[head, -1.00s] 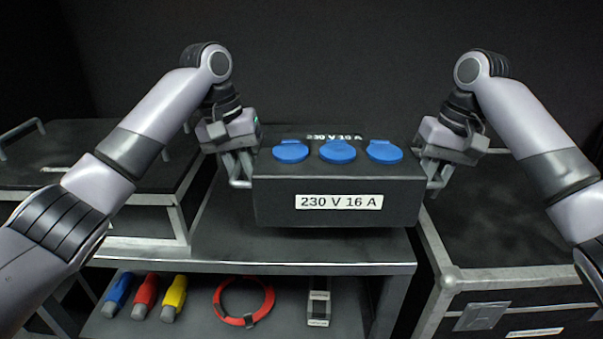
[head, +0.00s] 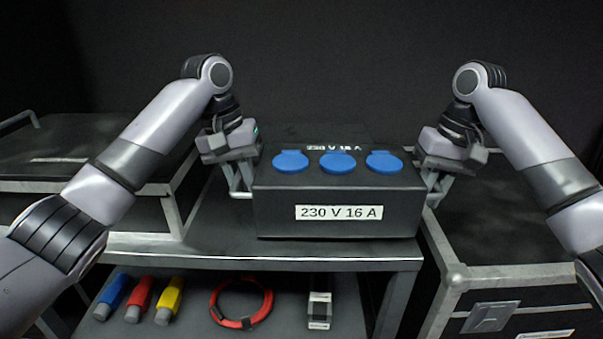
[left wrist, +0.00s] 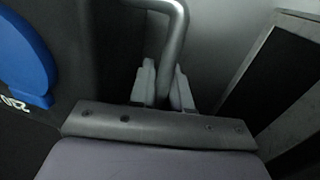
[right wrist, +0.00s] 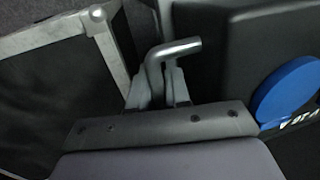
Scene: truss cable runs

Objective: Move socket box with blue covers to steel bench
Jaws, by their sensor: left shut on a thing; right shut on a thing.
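The dark socket box (head: 275,212) has three blue covers (head: 337,162) on top and a white "230 V 16 A" label on its front. My left gripper (head: 240,178) is shut on the bar handle at its left side; that handle (left wrist: 178,30) shows between the fingers in the left wrist view. My right gripper (head: 436,180) is shut on the right handle, also seen in the right wrist view (right wrist: 180,47). The box looks level over a dark metal bench top (head: 215,235). I cannot tell whether its underside touches the top.
A lower shelf holds blue, red and yellow connectors (head: 140,298), a red cable loop (head: 241,303) and a small grey-black block (head: 319,310). Dark metal-edged cases stand left (head: 80,160) and right (head: 500,230). Some bench top is bare in front of the box.

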